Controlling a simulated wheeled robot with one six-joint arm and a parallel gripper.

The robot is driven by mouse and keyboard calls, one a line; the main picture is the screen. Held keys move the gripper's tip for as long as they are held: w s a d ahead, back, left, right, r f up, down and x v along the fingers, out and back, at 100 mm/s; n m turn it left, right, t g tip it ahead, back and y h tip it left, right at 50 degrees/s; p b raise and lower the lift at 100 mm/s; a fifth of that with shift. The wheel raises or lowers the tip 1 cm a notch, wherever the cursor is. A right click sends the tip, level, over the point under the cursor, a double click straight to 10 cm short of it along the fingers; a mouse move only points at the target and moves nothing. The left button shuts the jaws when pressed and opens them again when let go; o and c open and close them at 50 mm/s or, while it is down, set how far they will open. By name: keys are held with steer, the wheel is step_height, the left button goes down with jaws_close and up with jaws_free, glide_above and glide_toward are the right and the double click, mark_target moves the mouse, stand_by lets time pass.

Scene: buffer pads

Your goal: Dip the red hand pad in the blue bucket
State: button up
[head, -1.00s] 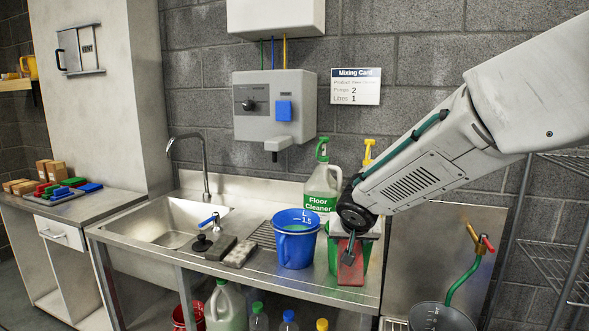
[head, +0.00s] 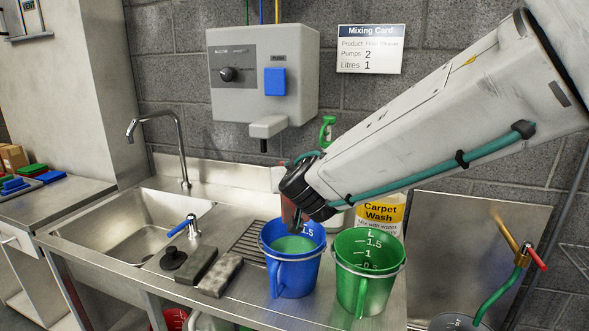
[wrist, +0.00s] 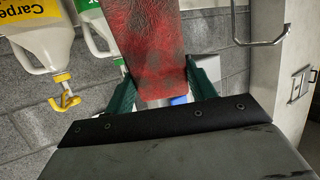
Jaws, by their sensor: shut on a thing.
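The blue bucket (head: 292,277) stands on the steel counter with greenish liquid (head: 296,245) inside. My gripper (head: 297,218) is over the blue bucket's rim, pointing down. It is shut on the red hand pad (head: 288,210), which is mostly hidden by my wrist in the head view. In the wrist view the worn, dark-stained red pad (wrist: 152,45) sits between the green fingers (wrist: 163,88). I cannot tell whether the pad's lower end touches the liquid.
A green bucket (head: 366,280) stands close to the right of the blue one. A dark pad (head: 190,267) and a speckled pad (head: 220,275) lie to the left, near the sink (head: 130,225). A Carpet Wash bottle (head: 380,213) stands behind the green bucket.

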step_height(320, 180, down, 14)
steer(key=shift+r, duration=0.15)
stand_by(0.7)
steer(key=shift+a, duration=0.1)
steer(key=o, duration=1.1)
steer(key=shift+c, duration=0.2)
steer(key=a+v, duration=0.1)
steer(key=v, duration=0.6)
steer(key=shift+s+d, duration=0.45)
steer(key=shift+d, duration=0.1)
steer(key=shift+r, duration=0.15)
stand_by(1.3)
